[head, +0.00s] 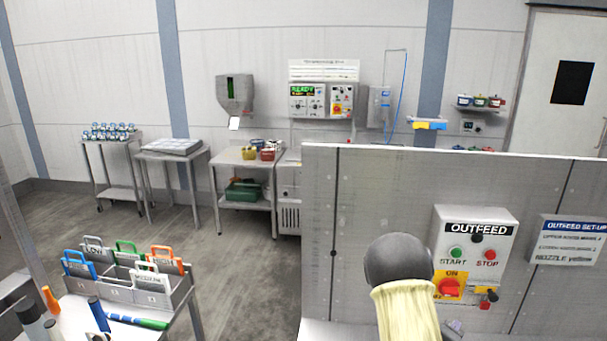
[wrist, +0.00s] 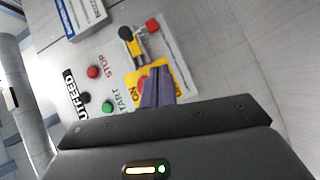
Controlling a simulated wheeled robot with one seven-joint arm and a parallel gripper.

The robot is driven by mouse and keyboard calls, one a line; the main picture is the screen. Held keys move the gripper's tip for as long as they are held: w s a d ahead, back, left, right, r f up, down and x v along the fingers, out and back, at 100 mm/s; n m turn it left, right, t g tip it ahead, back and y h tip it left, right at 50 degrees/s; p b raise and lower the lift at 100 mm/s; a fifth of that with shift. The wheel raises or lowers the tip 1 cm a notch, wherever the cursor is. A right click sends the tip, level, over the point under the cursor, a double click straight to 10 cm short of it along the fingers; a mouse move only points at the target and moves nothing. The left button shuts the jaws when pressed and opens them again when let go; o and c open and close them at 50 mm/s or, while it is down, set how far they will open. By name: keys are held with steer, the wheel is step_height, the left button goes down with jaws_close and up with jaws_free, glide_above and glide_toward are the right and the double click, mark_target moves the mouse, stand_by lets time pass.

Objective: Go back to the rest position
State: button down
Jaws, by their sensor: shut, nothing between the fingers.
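My gripper (wrist: 157,92) shows in the wrist view as two purple fingers, shut together with nothing between them. The fingertips overlap the yellow ON plate of the rotary switch in the picture and partly hide its red knob; I cannot tell whether they touch it. In the head view my arm rises in front of the OUTFEED box (head: 475,222) and mostly hides the gripper. The box has a green START button (head: 456,253), a red STOP button (head: 490,255) and a red switch knob (head: 449,287) on a yellow plate marked ON.
The OUTFEED box is on a grey panel wall (head: 390,185), close to my arm. A blue-headed sign (head: 570,241) is at its right. A table with a grey tag rack (head: 183,298) stands front left. Open floor (head: 235,290) lies between it and the wall.

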steer(key=s+a+r+m+g+y, duration=0.1)
steer(key=s+a+m+y, duration=0.1)
steer(key=a+y, duration=0.35)
steer(key=s+a+m+g+y, duration=0.1)
steer(key=a+m+g+y, duration=0.15)
steer(key=a, duration=0.65)
steer(key=s+a+r+m+g+y, duration=0.1)
steer(key=s+a+r+g+y, duration=0.1)
steer(key=s+a, duration=0.2)
steer(key=s+a+r+m+g+y, duration=0.1)
steer(key=s+a, duration=0.4)
steer(key=s, duration=0.6)
steer(key=shift+r+g+y, duration=0.5)
steer(key=shift+r+g, duration=0.35)
steer(key=shift+r, duration=0.1)
steer(key=c, duration=1.5)
jaws_free()
steer(key=shift+s+a, duration=0.1)
steer(key=shift+s, duration=0.05)
